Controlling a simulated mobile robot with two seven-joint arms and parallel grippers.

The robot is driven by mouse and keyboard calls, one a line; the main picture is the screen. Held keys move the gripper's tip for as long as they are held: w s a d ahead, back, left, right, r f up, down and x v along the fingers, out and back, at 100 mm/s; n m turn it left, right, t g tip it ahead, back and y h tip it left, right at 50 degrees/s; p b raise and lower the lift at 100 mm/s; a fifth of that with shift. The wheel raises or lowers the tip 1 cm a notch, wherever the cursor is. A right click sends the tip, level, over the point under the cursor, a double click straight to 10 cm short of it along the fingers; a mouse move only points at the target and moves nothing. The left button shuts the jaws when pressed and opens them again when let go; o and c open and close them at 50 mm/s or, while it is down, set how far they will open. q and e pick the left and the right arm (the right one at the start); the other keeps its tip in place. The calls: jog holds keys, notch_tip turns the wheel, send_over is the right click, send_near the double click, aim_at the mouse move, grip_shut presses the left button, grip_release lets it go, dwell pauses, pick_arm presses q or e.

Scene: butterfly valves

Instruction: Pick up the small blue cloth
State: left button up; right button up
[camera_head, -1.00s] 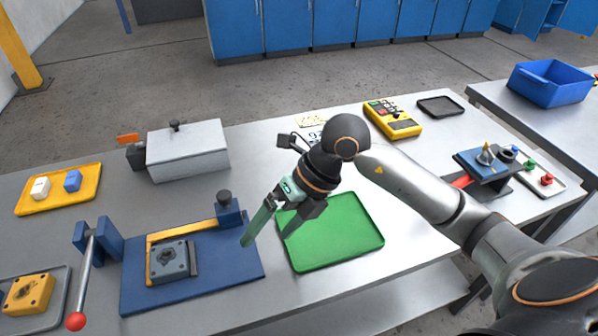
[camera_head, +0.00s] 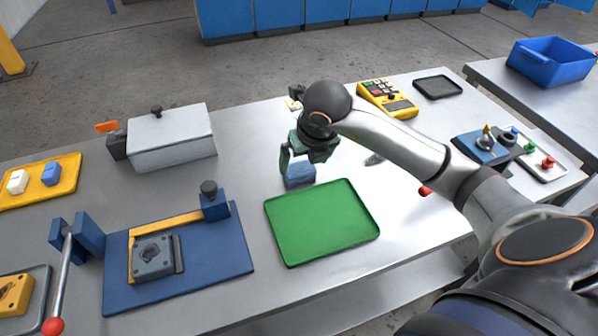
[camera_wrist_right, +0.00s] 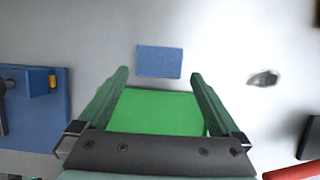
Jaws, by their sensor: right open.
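The small blue cloth (camera_head: 300,178) lies on the metal table just behind the green tray (camera_head: 322,222), partly hidden by my right gripper (camera_head: 299,160). The cloth also shows in the right wrist view (camera_wrist_right: 159,62) as a flat blue rectangle, apart from the tray's edge. My right gripper is open and empty. Its two green fingers point down above the cloth; in the wrist view the cloth lies between and slightly beyond the fingertips. My left gripper is not in view.
The blue fixture board (camera_head: 205,262) is left of the tray, with a grey block on it. A white lidded box (camera_head: 172,140) stands at the back left. A yellow device (camera_head: 388,99) and a dark tray (camera_head: 438,87) are at the back right. A dark grey object (camera_head: 374,159) lies under my arm.

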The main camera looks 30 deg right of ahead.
aim_at(300, 169)
jog(key=x, duration=0.4)
jog(key=shift+w+f, duration=0.3)
jog(key=shift+r, duration=0.1)
jog(key=c, duration=1.1)
jog(key=shift+o, duration=0.2)
